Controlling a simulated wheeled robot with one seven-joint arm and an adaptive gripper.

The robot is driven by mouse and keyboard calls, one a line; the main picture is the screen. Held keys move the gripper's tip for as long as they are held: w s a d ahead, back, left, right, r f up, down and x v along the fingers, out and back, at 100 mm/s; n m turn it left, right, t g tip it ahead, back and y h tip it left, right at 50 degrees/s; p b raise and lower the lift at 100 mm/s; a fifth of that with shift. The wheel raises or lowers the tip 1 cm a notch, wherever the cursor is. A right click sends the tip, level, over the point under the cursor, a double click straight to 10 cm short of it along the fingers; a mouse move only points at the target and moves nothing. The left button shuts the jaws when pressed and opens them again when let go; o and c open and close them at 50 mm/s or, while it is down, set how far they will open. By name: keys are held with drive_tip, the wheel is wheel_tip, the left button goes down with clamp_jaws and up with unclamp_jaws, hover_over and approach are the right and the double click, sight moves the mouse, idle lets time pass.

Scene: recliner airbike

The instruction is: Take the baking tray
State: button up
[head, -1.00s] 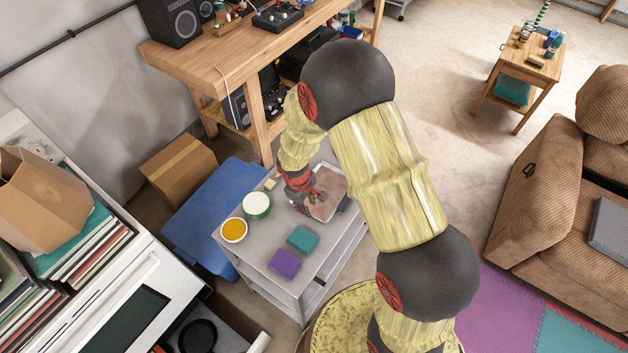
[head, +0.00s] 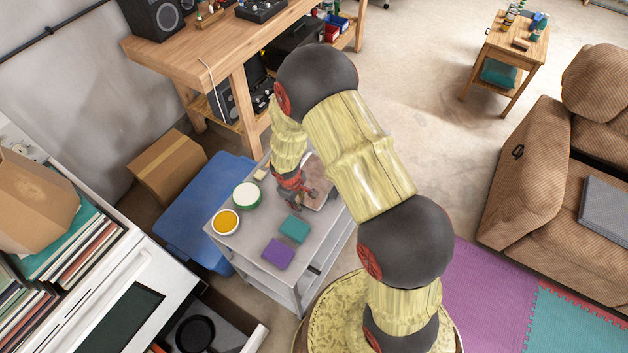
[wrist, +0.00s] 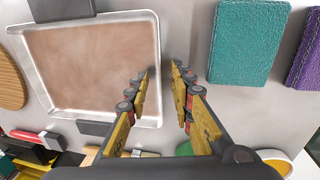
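The baking tray (wrist: 90,68) is a shallow metal tray with a brown inside and a silvery rim. It lies on the grey cart top and fills the left of the wrist view. In the head view the baking tray (head: 318,190) is partly hidden behind my arm. My gripper (wrist: 162,72) points at the cart top, with its two fingers apart and nothing between them. The left fingertip is at or over the tray's right rim and the right fingertip is beyond it. I cannot tell whether they touch. In the head view my gripper (head: 296,200) is beside the tray's left side.
On the cart (head: 250,235) are a teal block (head: 294,229), a purple block (head: 278,253), a bowl with yellow contents (head: 225,222) and a green-rimmed white bowl (head: 246,195). A blue box (head: 190,225) stands left of the cart. A wooden workbench (head: 215,55) stands behind.

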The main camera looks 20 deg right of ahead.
drive_tip(key=shift+c, duration=0.6)
drive_tip(key=c, duration=0.4)
clamp_jaws()
